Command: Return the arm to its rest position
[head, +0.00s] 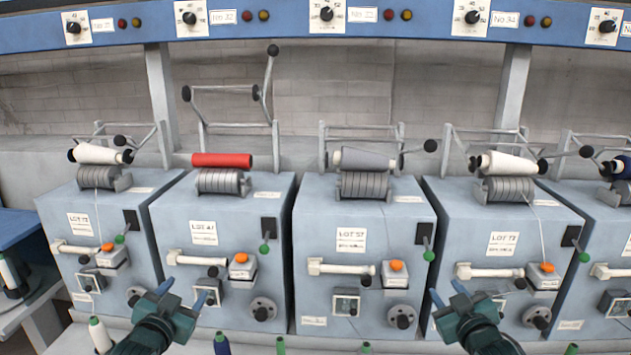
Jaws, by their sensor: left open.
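My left gripper (182,293) is at the lower left of the head view, its dark green body with blue fingertips set apart. It is open and nothing shows between the fingers. It appears in front of the lower part of the machine labelled LOT 41 (225,290). My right gripper (448,292) is at the lower right, near the lower part of the LOT 73 machine (470,250). Its blue fingertips are also apart, with nothing held. Most of both arms is below the picture edge.
Several blue-grey winding machines stand in a row. A red roll (221,160) lies on the LOT 41 machine, whose cradle (226,88) is raised. A grey roll (362,159) lies on the LOT 57 machine (318,220). Thread cones, including a white one (100,335), stand along the bottom edge.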

